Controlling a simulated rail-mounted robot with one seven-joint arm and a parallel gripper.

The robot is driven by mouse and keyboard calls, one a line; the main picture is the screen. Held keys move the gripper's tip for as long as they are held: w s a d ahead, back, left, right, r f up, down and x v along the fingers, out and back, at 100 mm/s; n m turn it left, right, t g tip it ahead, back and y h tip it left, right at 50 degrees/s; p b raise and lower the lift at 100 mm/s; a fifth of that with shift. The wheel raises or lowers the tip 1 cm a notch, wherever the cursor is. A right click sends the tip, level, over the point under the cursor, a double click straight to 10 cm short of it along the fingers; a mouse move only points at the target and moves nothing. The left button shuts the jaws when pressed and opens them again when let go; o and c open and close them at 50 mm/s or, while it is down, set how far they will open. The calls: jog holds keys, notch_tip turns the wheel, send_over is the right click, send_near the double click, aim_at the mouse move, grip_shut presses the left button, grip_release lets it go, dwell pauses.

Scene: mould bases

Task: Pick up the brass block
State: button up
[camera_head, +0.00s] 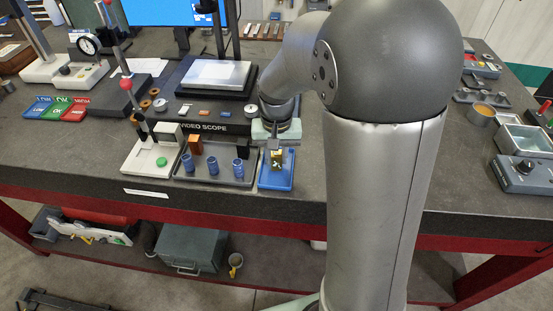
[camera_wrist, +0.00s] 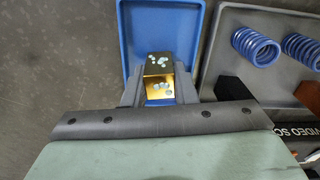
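The brass block (camera_wrist: 159,68) is small, gold and shiny, with several pale round spots on its faces. It shows over the blue tray (camera_wrist: 133,25) in the wrist view. In the head view the block (camera_head: 277,160) shows at the blue tray (camera_head: 276,183), below my gripper (camera_head: 275,147). In the wrist view my gripper (camera_wrist: 160,88) has one grey finger on each side of the block, very close to its sides. I see no clear gap, but I cannot tell whether the fingers press on it. The block's underside is hidden, so I cannot tell whether it rests on the tray.
A grey tray (camera_head: 215,181) with blue springs (camera_head: 238,167), an orange-brown block (camera_head: 195,145) and a dark block (camera_head: 244,148) stands left of the blue tray. The video scope (camera_head: 205,126) is behind it. The bench's front edge is close in front.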

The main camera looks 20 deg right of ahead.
grip_shut()
